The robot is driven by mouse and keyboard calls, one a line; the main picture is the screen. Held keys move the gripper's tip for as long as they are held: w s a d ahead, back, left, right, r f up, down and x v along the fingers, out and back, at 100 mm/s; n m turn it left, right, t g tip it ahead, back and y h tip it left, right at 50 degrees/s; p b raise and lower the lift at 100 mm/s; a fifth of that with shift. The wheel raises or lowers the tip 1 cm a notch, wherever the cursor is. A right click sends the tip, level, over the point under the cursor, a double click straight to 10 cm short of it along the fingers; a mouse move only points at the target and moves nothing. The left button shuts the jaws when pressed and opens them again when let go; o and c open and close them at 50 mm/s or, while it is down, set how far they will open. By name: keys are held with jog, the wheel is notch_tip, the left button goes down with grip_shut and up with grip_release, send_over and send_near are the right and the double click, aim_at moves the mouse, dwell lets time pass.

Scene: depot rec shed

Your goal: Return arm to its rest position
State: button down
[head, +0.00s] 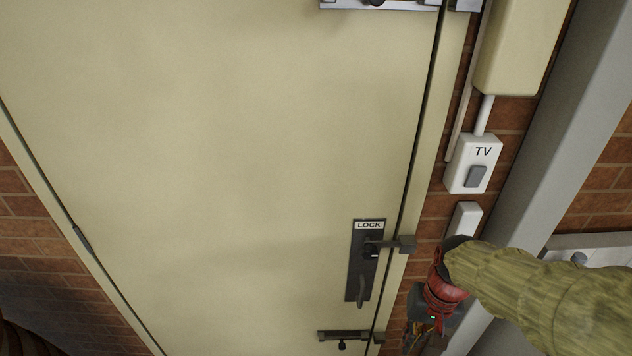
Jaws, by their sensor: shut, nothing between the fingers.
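My arm comes in from the right edge in a yellow-green sleeve, with a red wrist section. My gripper (421,340) hangs at its end near the bottom edge, pointing down, in front of the brick wall just right of the cream door (230,150). Its fingers are small and partly dark here, and they look shut with nothing held. It is apart in the picture from the dark lock plate (354,285) marked LOCK, which is up and to its left. No rest position is marked in view.
A bolt (343,336) sits low on the door, left of my gripper. A white TV switch (472,163) and a cream box (517,45) are on the brick wall above my arm. A grey post (545,140) stands right of them. A metal latch (380,4) is at the top.

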jog(key=s+a+r+n+t+h, duration=0.1)
jog(key=s+r+t, duration=0.4)
jog(key=r, duration=1)
jog(key=shift+s+a+n+t, duration=0.15)
jog(key=shift+s+n+t, duration=0.2)
jog(key=shift+n, duration=0.45)
jog(key=shift+w, duration=0.1)
